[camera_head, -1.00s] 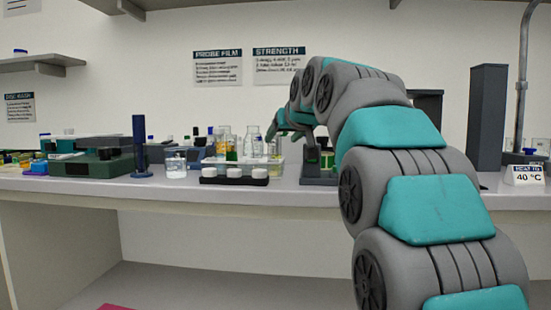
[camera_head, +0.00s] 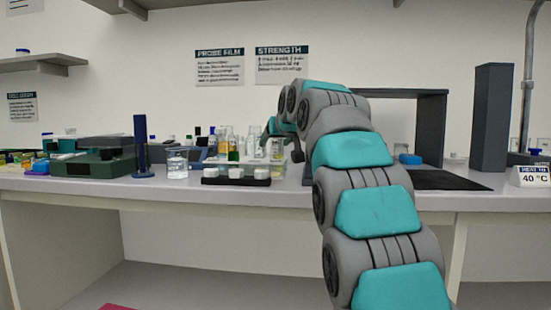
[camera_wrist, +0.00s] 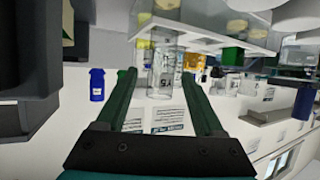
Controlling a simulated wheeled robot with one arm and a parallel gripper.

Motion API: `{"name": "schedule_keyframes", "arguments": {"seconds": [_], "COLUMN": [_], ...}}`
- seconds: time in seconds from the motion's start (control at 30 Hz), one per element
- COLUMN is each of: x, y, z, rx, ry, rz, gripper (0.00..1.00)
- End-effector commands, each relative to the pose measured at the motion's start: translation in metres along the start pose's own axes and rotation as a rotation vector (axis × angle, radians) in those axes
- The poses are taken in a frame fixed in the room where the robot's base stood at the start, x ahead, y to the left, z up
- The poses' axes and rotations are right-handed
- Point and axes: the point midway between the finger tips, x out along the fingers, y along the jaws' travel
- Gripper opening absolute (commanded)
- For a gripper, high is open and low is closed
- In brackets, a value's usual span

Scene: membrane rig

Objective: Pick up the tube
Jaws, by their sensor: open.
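My gripper (camera_wrist: 165,82) is open in the wrist view, with its two dark green fingers apart and nothing clasped. A clear glass vessel with dark markings (camera_wrist: 163,72) shows between and beyond the fingertips; I cannot tell whether it is the tube. In the head view my arm reaches over the bench to the glassware group (camera_head: 228,143), which includes clear and coloured vessels. My fingertips are hidden there, and no single tube can be picked out with certainty.
A black rack with white-capped jars (camera_head: 236,181) stands at the bench (camera_head: 100,187) front. A beaker (camera_head: 177,168) and a blue post (camera_head: 141,150) are to its left. A dark frame (camera_head: 431,130) and a tall dark column (camera_head: 491,118) stand right of my arm.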

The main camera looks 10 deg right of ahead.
Motion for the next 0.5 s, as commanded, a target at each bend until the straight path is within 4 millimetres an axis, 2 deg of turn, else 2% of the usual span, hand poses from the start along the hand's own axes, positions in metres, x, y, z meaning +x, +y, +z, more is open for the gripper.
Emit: {"name": "schedule_keyframes", "arguments": {"seconds": [0.1, 0.3, 0.5], "x": [0.0073, 0.0070, 0.0069], "y": [0.0001, -0.0002, -0.0003], "z": [0.0008, 0.0006, 0.0006], "rx": [0.000, 0.000, 0.000], "ry": [-0.001, -0.001, -0.001], "rz": [0.000, 0.000, 0.000], "gripper": [0.70, 0.70, 0.48]}}
